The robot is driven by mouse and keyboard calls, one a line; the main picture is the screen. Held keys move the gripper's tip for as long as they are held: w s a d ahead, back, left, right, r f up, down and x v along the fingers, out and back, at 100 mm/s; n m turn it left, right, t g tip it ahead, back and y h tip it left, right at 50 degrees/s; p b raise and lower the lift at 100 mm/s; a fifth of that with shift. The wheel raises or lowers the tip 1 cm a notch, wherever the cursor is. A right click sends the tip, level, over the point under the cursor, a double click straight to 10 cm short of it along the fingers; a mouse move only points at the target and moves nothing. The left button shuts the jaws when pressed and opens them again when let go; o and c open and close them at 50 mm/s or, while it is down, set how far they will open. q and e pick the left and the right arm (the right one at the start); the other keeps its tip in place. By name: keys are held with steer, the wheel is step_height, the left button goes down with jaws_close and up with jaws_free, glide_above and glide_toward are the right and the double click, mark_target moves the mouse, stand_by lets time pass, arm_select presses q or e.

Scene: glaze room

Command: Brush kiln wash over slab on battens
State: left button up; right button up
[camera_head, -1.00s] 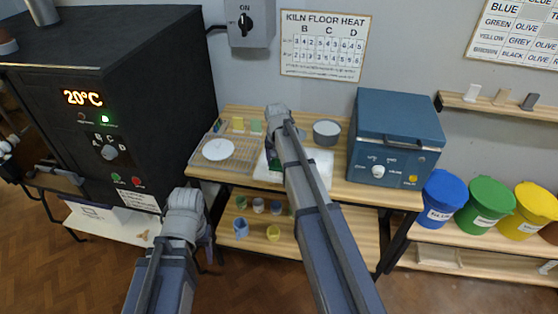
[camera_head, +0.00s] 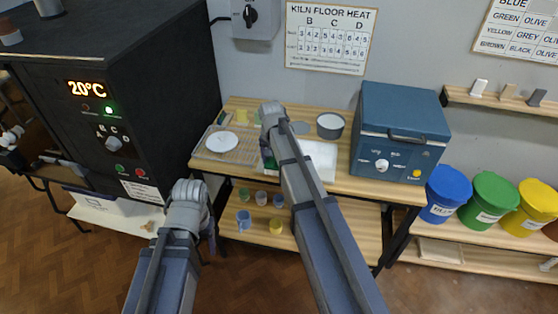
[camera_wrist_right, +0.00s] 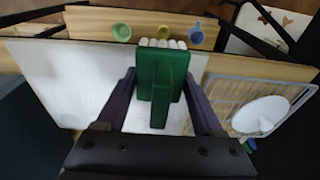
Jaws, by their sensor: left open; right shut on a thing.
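A flat white slab (camera_head: 322,155) lies on the tabletop, partly hidden behind my right arm; it fills much of the right wrist view (camera_wrist_right: 50,78). I cannot make out battens under it. My right gripper (camera_wrist_right: 160,85) is shut on a green-handled brush (camera_wrist_right: 160,75) with pale bristles (camera_wrist_right: 162,44). The brush is over the slab; whether the bristles touch it I cannot tell. In the head view only a bit of green shows beside the arm. A grey round pot (camera_head: 330,126) stands behind the slab. My left gripper (camera_head: 211,238) hangs open and empty in front of the table.
A wire rack (camera_head: 240,155) with a white disc (camera_head: 221,142) sits left of the slab. A blue box-shaped appliance (camera_head: 400,130) stands to the right. Several small cups, one blue (camera_head: 243,219), are on the lower shelf. A black kiln (camera_head: 150,110) is at the left.

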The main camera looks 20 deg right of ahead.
steer(key=shift+w+a, duration=0.15)
steer(key=shift+a, duration=0.1)
steer(key=shift+w, duration=0.1)
steer(key=shift+w+d, duration=0.5)
steer(key=shift+w, duration=0.35)
steer(key=shift+w+d, duration=0.35)
steer(key=shift+w, duration=0.1)
steer(key=shift+w+d, duration=0.45)
steer(key=shift+w, duration=0.3)
steer(key=shift+w+d, duration=0.45)
steer(key=shift+w, duration=0.25)
